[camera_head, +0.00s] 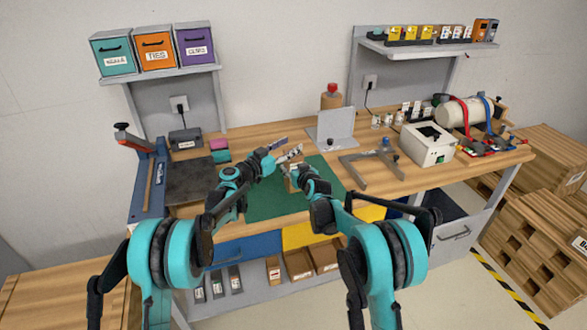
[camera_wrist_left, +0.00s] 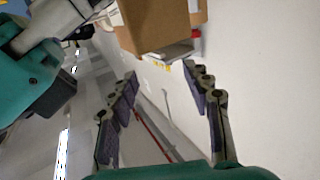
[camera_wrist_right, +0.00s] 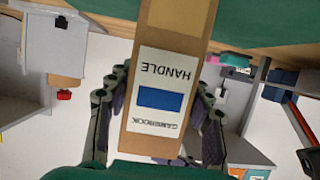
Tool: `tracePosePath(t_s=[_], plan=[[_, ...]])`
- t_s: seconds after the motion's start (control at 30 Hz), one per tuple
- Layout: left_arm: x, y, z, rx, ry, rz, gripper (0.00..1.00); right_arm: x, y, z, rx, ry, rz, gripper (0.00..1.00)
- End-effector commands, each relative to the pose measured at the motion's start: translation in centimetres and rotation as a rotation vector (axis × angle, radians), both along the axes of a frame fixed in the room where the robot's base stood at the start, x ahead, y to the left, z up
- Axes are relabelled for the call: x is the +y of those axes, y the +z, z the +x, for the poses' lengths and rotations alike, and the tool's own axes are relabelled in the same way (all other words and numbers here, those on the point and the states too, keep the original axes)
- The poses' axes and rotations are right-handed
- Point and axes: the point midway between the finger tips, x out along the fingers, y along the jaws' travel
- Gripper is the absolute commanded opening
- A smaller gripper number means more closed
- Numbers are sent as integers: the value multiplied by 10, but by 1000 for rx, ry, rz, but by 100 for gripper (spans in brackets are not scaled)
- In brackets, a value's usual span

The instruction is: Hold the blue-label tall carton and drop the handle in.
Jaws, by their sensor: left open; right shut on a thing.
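The tall carton (camera_wrist_right: 172,65) is brown cardboard with a white label that bears a blue square and the word HANDLE. My right gripper (camera_wrist_right: 160,112) is shut on it, one finger on each side. In the head view the carton (camera_head: 291,184) is small and partly hidden by my right gripper (camera_head: 294,172), over the green mat. My left gripper (camera_head: 288,149) is open beside and above it. In the left wrist view the left fingers (camera_wrist_left: 160,85) are spread with nothing between them, and the carton (camera_wrist_left: 160,22) shows beyond their tips. I cannot make out the handle.
The green mat (camera_head: 262,205) lies on the wooden bench. A grey upright plate (camera_head: 336,127) stands behind it, a grey angled frame (camera_head: 371,160) to the right, and a white box device (camera_head: 428,145) farther right. A dark mat (camera_head: 190,178) lies left.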

Motion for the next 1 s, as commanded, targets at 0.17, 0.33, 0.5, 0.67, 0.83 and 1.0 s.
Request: tracePosePath(t_s=[0.17,0.33,0.5,0.67,0.83,1.0], plan=[[15,0,-15,0,3,0,49,0,0,0,0,0,0,23],[41,0,-44,0,3,0,49,0,0,0,0,0,0,23],[64,0,-69,0,3,0,49,0,0,0,0,0,0,23],[76,0,-84,0,2,0,49,0,0,0,0,0,0,23],[80,0,-88,0,0,0,49,0,0,0,0,0,0,23],[80,0,-88,0,0,0,49,0,0,0,0,0,0,23]])
